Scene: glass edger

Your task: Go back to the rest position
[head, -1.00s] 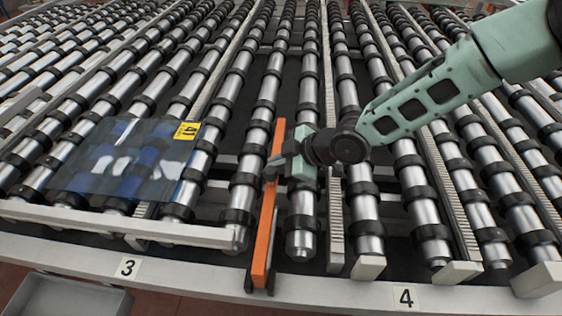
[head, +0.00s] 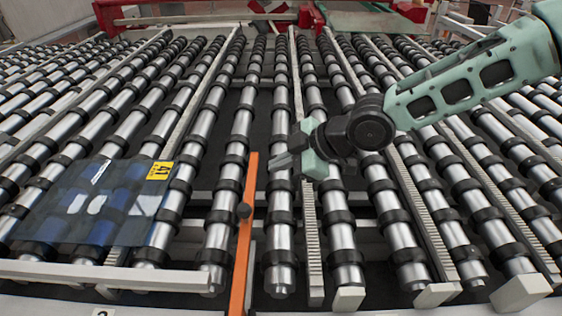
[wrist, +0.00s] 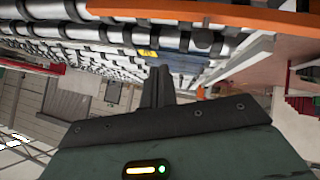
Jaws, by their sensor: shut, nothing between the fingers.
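My gripper (head: 281,161) is shut and empty. In the head view it hangs above the rollers, just to the right of the orange bar (head: 243,240), apart from its dark round knob. No rest position is marked in either view.
A glass pane (head: 95,203) with a yellow label 41 (head: 160,171) lies on the rollers at left. Roller rows (head: 230,130) fill the bed around my arm. Red machine parts (head: 310,17) stand at the back. Pale end blocks (head: 435,295) line the front right.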

